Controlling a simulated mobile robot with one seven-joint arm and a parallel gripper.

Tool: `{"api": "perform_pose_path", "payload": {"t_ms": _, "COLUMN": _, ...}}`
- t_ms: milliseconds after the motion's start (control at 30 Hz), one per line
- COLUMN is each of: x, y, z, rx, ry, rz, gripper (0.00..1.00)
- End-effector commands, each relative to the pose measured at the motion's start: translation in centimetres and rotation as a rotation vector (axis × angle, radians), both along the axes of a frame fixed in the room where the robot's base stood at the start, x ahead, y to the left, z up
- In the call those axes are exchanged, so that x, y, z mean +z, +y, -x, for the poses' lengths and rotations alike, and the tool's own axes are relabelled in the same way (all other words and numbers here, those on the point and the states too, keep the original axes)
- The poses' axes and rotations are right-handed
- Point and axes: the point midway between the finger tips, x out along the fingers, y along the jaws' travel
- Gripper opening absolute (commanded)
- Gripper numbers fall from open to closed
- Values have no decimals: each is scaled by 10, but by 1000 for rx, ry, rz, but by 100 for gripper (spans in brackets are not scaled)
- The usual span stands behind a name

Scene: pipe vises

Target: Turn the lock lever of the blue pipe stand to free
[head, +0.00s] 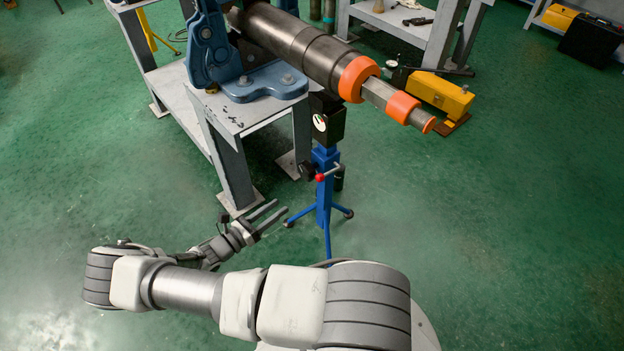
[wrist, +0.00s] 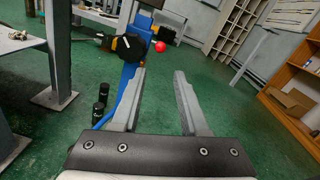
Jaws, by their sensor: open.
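The blue pipe stand (head: 325,200) stands upright on splayed legs under the dark pipe (head: 300,42) in the head view. Its lock lever (head: 330,173) sits partway up the column, with a red ball at one end and a black part beside it. In the wrist view the stand's blue column (wrist: 128,85) rises beyond the fingers, with the lever's red ball (wrist: 160,47) at its right. My gripper (head: 277,217) is open and empty, left of the stand and below the lever, apart from both. It also shows in the wrist view (wrist: 160,85).
A grey steel table (head: 232,165) with a blue vise (head: 265,83) stands left of the stand. A yellow toolbox (head: 440,93) lies on the floor behind the pipe's orange end (head: 358,78). The green floor right of the stand is clear. A wooden shelf (wrist: 298,90) stands at the right.

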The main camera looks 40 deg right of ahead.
Motion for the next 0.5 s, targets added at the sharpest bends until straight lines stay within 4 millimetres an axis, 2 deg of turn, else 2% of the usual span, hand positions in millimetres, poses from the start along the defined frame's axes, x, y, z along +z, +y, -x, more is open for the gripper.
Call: {"api": "perform_pose_path", "payload": {"t_ms": 500, "x": -1, "y": -111, "z": -13, "rx": -3, "ry": 0, "rz": 2, "gripper": 44}}
